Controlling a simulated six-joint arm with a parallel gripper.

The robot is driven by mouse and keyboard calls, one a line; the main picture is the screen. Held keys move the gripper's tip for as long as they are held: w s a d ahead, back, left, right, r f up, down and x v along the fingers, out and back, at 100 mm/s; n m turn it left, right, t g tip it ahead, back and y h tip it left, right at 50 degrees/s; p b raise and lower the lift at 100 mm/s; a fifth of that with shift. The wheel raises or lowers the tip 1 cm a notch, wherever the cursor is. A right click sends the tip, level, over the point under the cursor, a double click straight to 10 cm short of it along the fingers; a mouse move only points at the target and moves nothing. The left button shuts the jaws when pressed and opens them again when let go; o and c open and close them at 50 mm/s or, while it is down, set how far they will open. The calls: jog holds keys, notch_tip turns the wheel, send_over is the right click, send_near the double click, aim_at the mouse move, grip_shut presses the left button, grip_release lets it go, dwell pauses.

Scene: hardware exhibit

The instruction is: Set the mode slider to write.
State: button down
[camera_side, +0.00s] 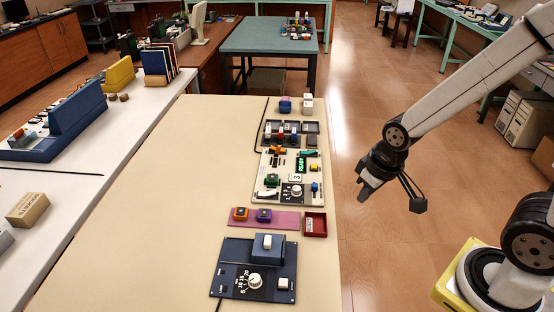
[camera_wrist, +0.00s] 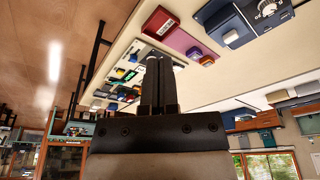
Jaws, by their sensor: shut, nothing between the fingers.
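A beige control panel (camera_side: 306,196) lies on the long table in the side view. It carries a small display with green lettering (camera_side: 301,165), an orange part (camera_side: 278,150), a white dial on a black plate (camera_side: 296,191) and small coloured controls. The mode slider is too small to pick out for sure, and its setting cannot be read. In the wrist view the panel (camera_wrist: 153,51) is partly hidden behind my fingers. My gripper (camera_side: 365,194) is shut and empty, off to the right of the table's edge and apart from the panel. Its fingers (camera_wrist: 160,62) also show in the wrist view.
A dark blue panel with a dial (camera_side: 228,275), a pink strip (camera_side: 285,218) and a red tray (camera_side: 325,225) lie in front of the beige panel. A dark tray with several coloured pieces (camera_side: 265,131) lies behind it. The table's left part (camera_side: 150,210) is clear.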

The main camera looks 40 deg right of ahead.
jog(key=c, duration=0.7)
grip_release()
jog(key=shift+w, duration=0.1)
jog(key=shift+o, duration=0.9)
jog(key=shift+w+d, duration=0.1)
jog(key=shift+w, duration=0.15)
jog(key=n+g, duration=0.3)
jog(key=n, duration=0.6)
send_over(315, 185)
jog(key=shift+w+f, duration=0.15)
jog(key=shift+f, duration=5.6)
jog(key=shift+f, duration=0.15)
jog(key=shift+f, duration=3.75)
